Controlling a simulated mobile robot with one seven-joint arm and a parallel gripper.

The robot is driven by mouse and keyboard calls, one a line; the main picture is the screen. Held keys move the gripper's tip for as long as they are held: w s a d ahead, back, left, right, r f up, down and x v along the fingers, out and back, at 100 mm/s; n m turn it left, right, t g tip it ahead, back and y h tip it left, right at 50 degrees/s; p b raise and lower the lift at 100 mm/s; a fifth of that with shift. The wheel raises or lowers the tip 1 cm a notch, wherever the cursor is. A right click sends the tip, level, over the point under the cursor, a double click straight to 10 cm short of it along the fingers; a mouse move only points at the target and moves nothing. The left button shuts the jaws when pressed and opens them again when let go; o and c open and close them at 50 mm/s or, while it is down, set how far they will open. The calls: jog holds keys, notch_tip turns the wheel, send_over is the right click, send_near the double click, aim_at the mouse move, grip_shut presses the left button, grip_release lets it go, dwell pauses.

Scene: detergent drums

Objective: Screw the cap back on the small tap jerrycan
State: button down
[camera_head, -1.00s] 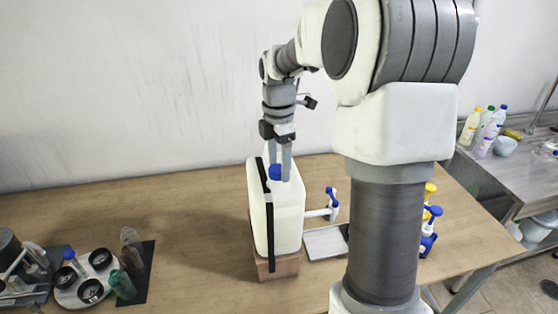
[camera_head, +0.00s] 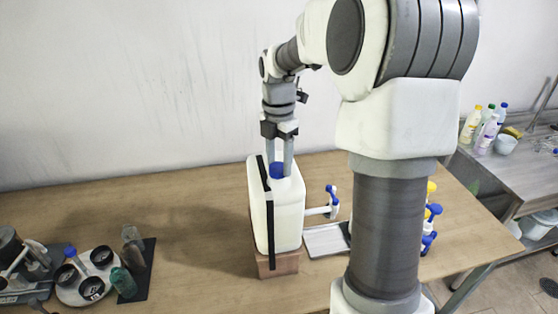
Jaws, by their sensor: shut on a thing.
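The small tap jerrycan (camera_head: 287,215) is a white, translucent can with a black strap, upright on a brown block (camera_head: 280,264) on the wooden table. A white tap with a blue handle (camera_head: 331,198) sticks out from its right side. The blue cap (camera_head: 277,170) is at the top of the can, between the fingers of my gripper (camera_head: 278,160). My gripper points straight down and is shut on the cap. The cap appears to sit at the can's neck; the threads are hidden, so I cannot tell how far it is screwed on.
A grey tray (camera_head: 326,240) lies under the tap. A round white holder (camera_head: 85,285) with several cups and bottles stands at the left front. Blue and yellow pump tops (camera_head: 430,212) show behind my column.

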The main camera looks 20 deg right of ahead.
jog(key=shift+f, duration=0.1)
dwell(0.3)
jog(key=m, duration=0.3)
jog(key=shift+s+m, duration=0.1)
jog(key=shift+m, duration=1.3)
jog(key=shift+f, duration=0.1)
jog(key=shift+s+m, duration=0.1)
jog(key=shift+m, duration=1)
jog(key=m, duration=0.3)
jog(key=shift+m, duration=0.3)
